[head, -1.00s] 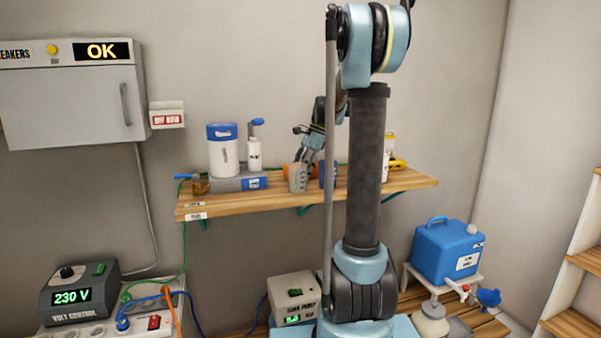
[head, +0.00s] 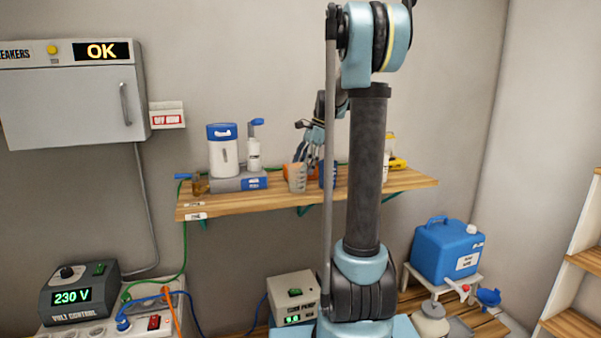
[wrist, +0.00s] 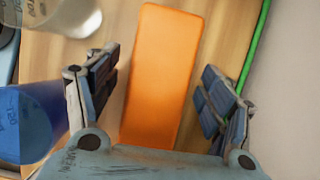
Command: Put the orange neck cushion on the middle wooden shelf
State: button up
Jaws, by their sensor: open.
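The orange neck cushion (wrist: 162,75) lies on a wooden wall shelf (head: 240,202). In the wrist view it is a long orange block running up between my open fingers, with a gap on each side. In the head view only a small orange part (head: 291,171) shows behind a beaker. My gripper (head: 308,160) is above the shelf, open and empty, and it also shows in the wrist view (wrist: 160,100). At the right edge stands a rack with wooden shelves (head: 585,262); only part of it is in view, so I cannot tell which shelf is the middle one.
A clear beaker (head: 297,180) and a blue container (wrist: 28,122) stand close beside the cushion. A green cable (wrist: 256,45) runs along the wall side. A white canister (head: 223,152) and a pump bottle (head: 254,152) stand further left. A blue water tank (head: 445,250) stands low at right.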

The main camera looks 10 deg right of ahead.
jog(key=v, duration=0.9)
jog(key=shift+r, duration=0.2)
jog(key=shift+o, duration=0.4)
jog(key=w+d+r, duration=0.1)
jog(key=d+r, duration=0.3)
jog(key=r, duration=0.2)
jog(key=shift+d, duration=0.4)
jog(key=x, duration=1.1)
jog(key=shift+f, duration=0.2)
jog(key=shift+x, duration=2.7)
jog(key=shift+d+f, duration=0.1)
jog(key=shift+d, duration=0.1)
jog(key=c, duration=1.3)
